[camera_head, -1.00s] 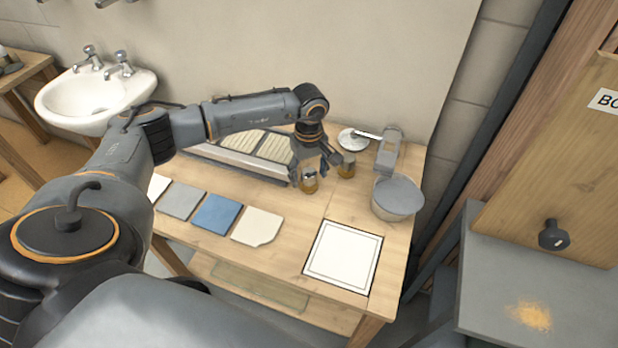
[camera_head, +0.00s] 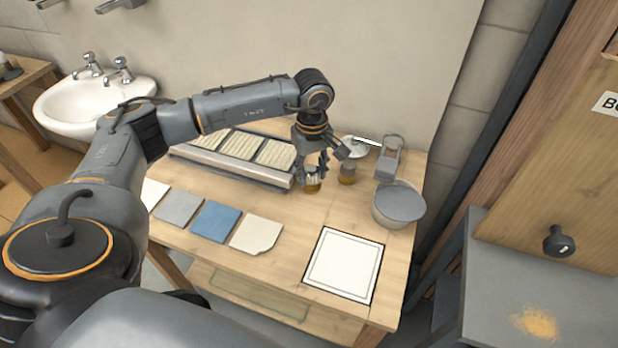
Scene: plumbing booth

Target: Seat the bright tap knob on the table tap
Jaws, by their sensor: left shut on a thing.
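My left gripper (camera_head: 322,166) points down over the middle rear of the table. Its fingers are shut at the top of a small amber container (camera_head: 312,185). The held piece is small and mostly hidden by the fingers; it appears to be the bright tap knob. A second amber container (camera_head: 347,174) with a darker top stands just right of the gripper, apart from it. The table tap appears to be the grey upright fitting (camera_head: 389,158) behind the metal bucket, right of the gripper; its details are too small to tell. My right gripper is not in view.
The grey bucket (camera_head: 398,206) stands at the table's right edge. A shiny round piece (camera_head: 355,147) lies behind the containers. A ribbed tray (camera_head: 235,160) sits left of the gripper. Flat tiles (camera_head: 215,222) and a white framed square (camera_head: 343,264) lie in front. The wall closes off the back.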

